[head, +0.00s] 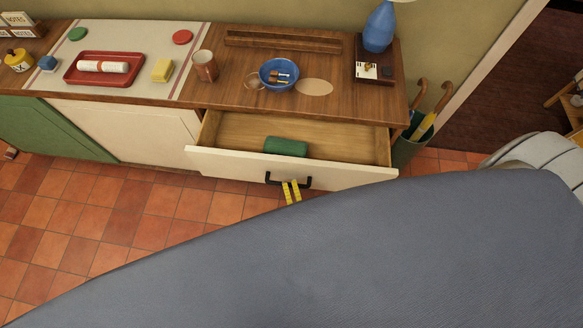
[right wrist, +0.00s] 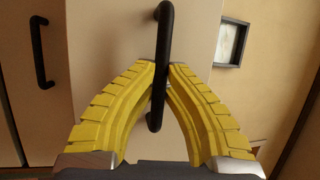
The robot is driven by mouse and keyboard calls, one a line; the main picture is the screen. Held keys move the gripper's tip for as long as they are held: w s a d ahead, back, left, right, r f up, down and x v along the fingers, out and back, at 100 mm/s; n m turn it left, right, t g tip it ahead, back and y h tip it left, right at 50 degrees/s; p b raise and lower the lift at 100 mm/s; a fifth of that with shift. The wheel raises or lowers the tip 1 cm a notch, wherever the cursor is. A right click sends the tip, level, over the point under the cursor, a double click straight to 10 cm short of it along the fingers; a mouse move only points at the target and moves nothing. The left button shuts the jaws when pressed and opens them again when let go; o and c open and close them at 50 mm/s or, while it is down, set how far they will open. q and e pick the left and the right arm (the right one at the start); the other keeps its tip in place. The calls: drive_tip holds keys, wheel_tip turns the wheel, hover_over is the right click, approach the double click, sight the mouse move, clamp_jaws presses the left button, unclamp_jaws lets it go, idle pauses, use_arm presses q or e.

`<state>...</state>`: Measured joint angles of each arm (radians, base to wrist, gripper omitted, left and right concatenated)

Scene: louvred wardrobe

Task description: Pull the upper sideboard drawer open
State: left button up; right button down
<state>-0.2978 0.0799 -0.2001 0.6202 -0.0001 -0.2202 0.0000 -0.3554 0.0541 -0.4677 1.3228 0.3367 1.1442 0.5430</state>
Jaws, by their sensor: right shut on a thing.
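The upper sideboard drawer (head: 340,172) stands open in the head view, pulled out from under the wooden top. A green rolled item (head: 286,146) lies inside it. My right gripper (head: 291,190) has yellow fingers at the drawer's black handle (head: 270,180). In the right wrist view the two fingers (right wrist: 160,80) are closed around the black bar handle (right wrist: 164,30), which passes between their tips. My grey arm covers much of the lower head view and hides what lies below the drawer. My left gripper is not in view.
On the sideboard top (head: 225,92) are a red tray (head: 70,77), a cup (head: 205,66), a blue bowl (head: 265,80) and a blue vase (head: 379,28). A green umbrella stand (head: 403,152) is close to the drawer's right. Tiled floor (head: 120,215) in front at left is clear.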

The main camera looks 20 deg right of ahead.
drive_tip(key=shift+s+a+r, duration=0.1)
drive_tip(key=shift+s+a, duration=0.55)
drive_tip(key=shift+s, duration=0.25)
drive_tip(key=shift+s+a+r, duration=0.1)
drive_tip(key=shift+s+a, duration=0.5)
drive_tip(key=shift+s, duration=0.3)
drive_tip(key=c, duration=1.4)
unclamp_jaws()
drive_tip(key=shift+d+f, duration=0.1)
drive_tip(key=shift+f, duration=0.05)
